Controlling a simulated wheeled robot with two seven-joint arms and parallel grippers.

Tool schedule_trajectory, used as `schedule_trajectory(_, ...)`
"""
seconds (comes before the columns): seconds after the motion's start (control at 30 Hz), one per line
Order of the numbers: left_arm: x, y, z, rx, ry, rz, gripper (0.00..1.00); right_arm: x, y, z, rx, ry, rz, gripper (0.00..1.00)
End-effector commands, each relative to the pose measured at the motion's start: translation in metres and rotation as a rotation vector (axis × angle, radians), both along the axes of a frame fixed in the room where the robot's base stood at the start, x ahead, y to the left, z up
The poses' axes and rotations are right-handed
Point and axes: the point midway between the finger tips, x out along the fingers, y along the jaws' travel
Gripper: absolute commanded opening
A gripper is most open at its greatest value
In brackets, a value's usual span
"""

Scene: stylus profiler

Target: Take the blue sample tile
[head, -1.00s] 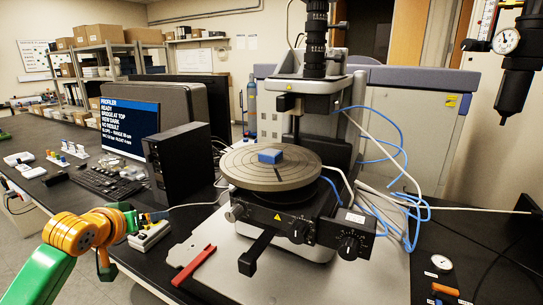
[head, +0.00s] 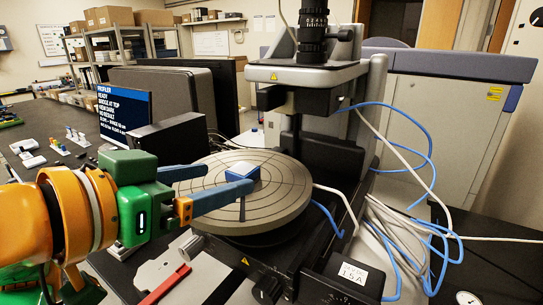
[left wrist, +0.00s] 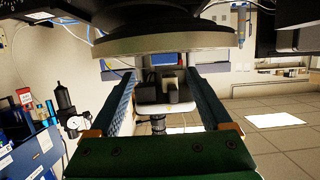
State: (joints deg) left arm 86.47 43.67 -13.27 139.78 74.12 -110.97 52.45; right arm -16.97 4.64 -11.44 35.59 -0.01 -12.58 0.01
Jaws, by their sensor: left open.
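The blue sample tile (head: 243,168) lies on the round grey stage (head: 285,190) of the profiler, near its middle. My left gripper (head: 234,176) reaches in from the left, low over the stage, with its two blue fingers spread apart. In the head view the fingertips are close to the tile, and the nearer finger hides part of its front. In the left wrist view, which looks upside down, the tile (left wrist: 164,58) shows in line with the gap between the open fingers (left wrist: 160,72). Whether a finger touches it I cannot tell. My right gripper is not in view.
The profiler's measuring head (head: 308,80) hangs over the back of the stage. Blue and white cables (head: 410,225) run along its right side. A monitor (head: 126,117) and a black box stand to the left. A red bar (head: 165,284) lies in front.

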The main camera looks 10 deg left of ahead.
Motion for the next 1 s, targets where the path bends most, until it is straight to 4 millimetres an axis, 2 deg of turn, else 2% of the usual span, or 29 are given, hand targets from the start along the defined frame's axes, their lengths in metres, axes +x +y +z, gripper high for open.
schedule_trajectory(0.23,0.022,-0.008,-0.007,0.006,0.002,-0.006,0.82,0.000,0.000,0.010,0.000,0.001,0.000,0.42)
schedule_trajectory(0.43,0.058,-0.015,-0.018,0.005,0.001,-0.007,0.82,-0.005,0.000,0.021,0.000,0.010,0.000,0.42)
schedule_trajectory(0.53,0.064,-0.017,-0.021,0.006,-0.002,-0.006,0.82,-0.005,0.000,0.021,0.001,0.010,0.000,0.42)
schedule_trajectory(0.7,0.065,-0.017,-0.022,0.006,-0.004,-0.006,0.82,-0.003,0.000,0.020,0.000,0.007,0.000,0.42)
schedule_trajectory(0.77,0.065,-0.017,-0.021,0.006,-0.004,-0.006,0.69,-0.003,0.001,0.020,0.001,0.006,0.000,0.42)
schedule_trajectory(1.0,0.064,-0.017,-0.021,0.006,-0.004,-0.006,0.04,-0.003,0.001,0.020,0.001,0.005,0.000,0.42)
